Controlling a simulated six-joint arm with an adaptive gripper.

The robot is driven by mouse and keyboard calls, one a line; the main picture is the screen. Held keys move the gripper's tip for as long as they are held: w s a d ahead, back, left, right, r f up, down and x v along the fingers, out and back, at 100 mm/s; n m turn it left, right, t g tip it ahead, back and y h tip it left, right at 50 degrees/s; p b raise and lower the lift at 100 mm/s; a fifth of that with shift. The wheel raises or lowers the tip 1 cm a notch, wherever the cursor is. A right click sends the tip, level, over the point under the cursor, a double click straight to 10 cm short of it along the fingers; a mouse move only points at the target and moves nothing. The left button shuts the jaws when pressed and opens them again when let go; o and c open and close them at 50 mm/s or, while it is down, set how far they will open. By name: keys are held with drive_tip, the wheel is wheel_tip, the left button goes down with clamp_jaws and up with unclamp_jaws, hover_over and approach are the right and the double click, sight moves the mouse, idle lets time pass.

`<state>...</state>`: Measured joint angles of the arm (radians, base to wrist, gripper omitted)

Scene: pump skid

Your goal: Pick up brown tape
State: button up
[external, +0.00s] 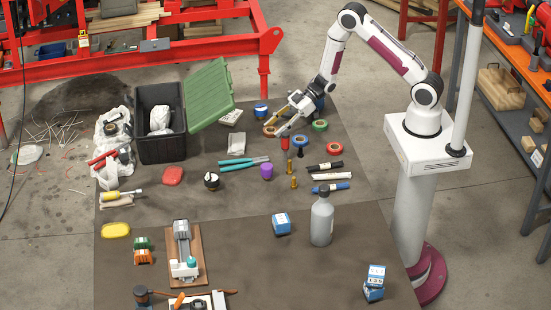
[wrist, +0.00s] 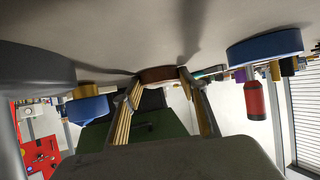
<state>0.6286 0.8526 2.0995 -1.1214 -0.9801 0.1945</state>
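The brown tape (external: 269,131) is a small ring lying flat on the dark mat among other tape rolls. In the wrist view the brown tape (wrist: 158,75) shows straight ahead, between my two fingertips. My gripper (external: 275,124) is low over the mat, tilted down to the left, with its fingers apart at the tape. In the wrist view my gripper (wrist: 160,77) has one finger on each side of the tape. I cannot tell whether the fingers touch it. The tape's far side is hidden.
A red screwdriver-like handle (external: 285,142) stands close below my gripper. A blue and yellow item (external: 260,111) is just behind. A black bin (external: 160,135) with a green lid (external: 209,94) stands left.

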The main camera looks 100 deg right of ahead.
sight(276, 128)
drive_tip(key=shift+r, duration=0.1)
idle(0.3)
wheel_tip(276, 128, up, 10)
idle(0.8)
